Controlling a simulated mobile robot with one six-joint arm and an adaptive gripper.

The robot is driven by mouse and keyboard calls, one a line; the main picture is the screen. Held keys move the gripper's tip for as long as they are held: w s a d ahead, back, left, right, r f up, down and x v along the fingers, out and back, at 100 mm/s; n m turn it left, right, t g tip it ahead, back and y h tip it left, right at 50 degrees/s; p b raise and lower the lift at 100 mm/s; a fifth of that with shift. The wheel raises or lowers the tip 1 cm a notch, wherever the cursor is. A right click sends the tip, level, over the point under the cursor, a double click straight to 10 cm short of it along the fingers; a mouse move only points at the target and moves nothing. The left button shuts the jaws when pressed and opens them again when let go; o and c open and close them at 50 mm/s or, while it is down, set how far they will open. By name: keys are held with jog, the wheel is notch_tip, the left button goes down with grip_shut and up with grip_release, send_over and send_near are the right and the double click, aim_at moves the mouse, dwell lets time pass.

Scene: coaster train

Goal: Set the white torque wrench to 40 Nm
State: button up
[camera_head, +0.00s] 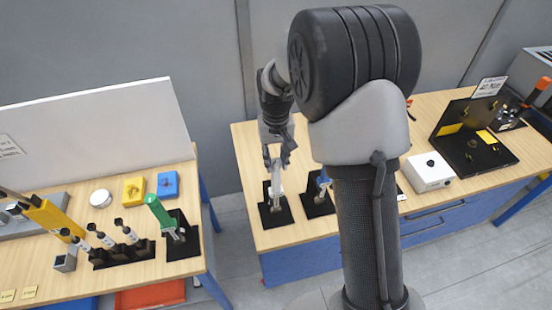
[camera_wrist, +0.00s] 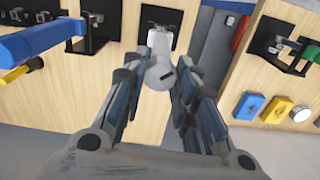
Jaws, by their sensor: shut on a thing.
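The white torque wrench (camera_head: 275,183) is at the black stand (camera_head: 265,212) near the left end of the right-hand workbench. My gripper (camera_head: 276,160) is above the stand and shut on the wrench. In the wrist view, the wrench's round white end (camera_wrist: 160,74) with a dark mark lies between my two fingers (camera_wrist: 157,85), and its body (camera_wrist: 160,40) runs back to the black stand (camera_wrist: 176,18). I cannot read a torque setting on it.
A blue wrench (camera_wrist: 38,42) is in the neighbouring stand. A white box (camera_head: 428,172) and a black open case (camera_head: 470,152) stand farther right. A green wrench (camera_head: 160,212) is on the left bench, across a floor gap.

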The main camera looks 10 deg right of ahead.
aim_at(276, 162)
jog(key=m, duration=0.6)
dwell(0.6)
jog(key=o, duration=1)
jog(key=shift+o, duration=0.2)
jog(key=shift+r, duration=0.1)
notch_tip(276, 162, up, 12)
dwell(0.3)
